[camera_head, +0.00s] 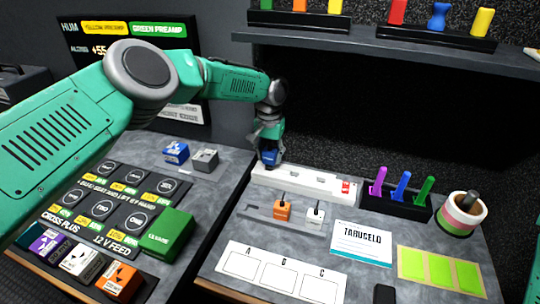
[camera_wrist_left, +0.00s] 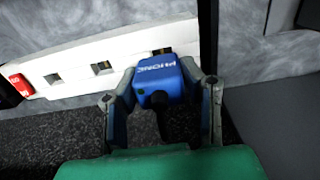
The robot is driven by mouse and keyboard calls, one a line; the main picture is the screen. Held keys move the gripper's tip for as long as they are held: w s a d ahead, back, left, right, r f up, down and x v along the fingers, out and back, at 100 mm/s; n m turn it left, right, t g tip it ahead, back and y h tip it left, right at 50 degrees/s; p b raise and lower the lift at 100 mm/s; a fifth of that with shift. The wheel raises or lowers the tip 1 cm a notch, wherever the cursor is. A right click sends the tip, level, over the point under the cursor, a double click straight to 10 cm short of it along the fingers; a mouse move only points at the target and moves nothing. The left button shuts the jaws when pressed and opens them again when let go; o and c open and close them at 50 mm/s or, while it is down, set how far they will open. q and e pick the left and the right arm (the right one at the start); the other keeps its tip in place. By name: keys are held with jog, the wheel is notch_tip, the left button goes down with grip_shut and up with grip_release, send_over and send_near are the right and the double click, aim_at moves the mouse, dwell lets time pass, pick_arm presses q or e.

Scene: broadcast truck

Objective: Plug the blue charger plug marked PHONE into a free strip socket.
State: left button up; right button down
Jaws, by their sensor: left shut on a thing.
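My left gripper (camera_head: 269,148) is shut on the blue charger plug (camera_head: 269,158) at the left end of the white power strip (camera_head: 318,187). In the left wrist view the blue plug (camera_wrist_left: 158,80) reads PHONE and sits between the fingers of my left gripper (camera_wrist_left: 160,95). The plug overlaps the strip (camera_wrist_left: 75,73) near one end; I cannot tell whether its prongs are in a socket. Two empty sockets show in the strip, and a socket edge shows right beside the plug. A red switch (camera_wrist_left: 20,85) is at the strip's other end. My right gripper is not in view.
An orange plug (camera_head: 282,210) and a white plug (camera_head: 315,216) stand in front of the strip. A black holder (camera_head: 397,204) with coloured pens and a tape roll (camera_head: 461,212) are to the right. A blue block (camera_head: 175,152) and a grey block (camera_head: 205,160) are left.

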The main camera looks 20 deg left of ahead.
pick_arm(q)
jog(key=shift+f, duration=0.2)
jog(key=shift+f+b, duration=0.35)
jog(key=shift+f, duration=0.1)
jog(key=shift+r, duration=0.45)
jog(key=shift+a, duration=0.2)
dwell(1.3)
jog(key=shift+f+b, duration=0.7)
jog(key=shift+f, duration=0.3)
